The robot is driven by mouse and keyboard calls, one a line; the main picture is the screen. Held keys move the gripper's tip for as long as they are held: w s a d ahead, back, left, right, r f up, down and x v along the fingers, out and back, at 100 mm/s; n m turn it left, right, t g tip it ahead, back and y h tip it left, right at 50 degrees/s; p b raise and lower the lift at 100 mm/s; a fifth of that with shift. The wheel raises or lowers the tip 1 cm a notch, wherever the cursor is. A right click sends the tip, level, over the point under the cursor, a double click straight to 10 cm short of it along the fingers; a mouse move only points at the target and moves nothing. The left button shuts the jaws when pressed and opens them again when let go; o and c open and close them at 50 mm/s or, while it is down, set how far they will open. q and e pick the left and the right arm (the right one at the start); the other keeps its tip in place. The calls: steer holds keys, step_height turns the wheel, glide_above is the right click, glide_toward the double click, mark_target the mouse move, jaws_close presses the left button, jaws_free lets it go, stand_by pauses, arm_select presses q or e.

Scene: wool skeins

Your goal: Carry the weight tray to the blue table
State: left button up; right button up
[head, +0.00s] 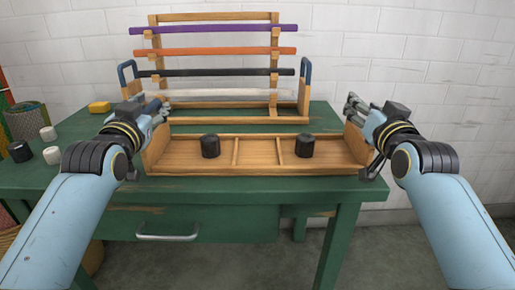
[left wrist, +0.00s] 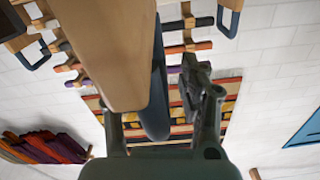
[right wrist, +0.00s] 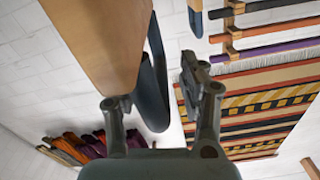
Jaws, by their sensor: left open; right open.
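The weight tray (head: 201,171) is a long, low wooden tray with dividers, level near the front of the green table. A black weight (head: 211,146) sits in its left compartment and another (head: 305,145) in its right one. My left gripper (head: 160,108) is open at the tray's left end, my right gripper (head: 352,105) open at its right end. In each wrist view a dark blue handle, left (left wrist: 159,85) and right (right wrist: 152,85), lies between the spread fingers beside a wooden end board; contact is unclear. I see no blue table in the head view.
A wooden rack (head: 153,60) with coloured rods stands behind the tray on the green table (head: 250,186). A yellow block (head: 99,107), a woven basket (head: 26,121) and small black and white weights are at the left. Floor shows at the lower right.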

arm_select(q)
jaws_close()
arm_select(e)
jaws_close()
arm_select(q)
steer(key=shift+r, duration=0.1)
arm_select(e)
steer(key=shift+r, duration=0.1)
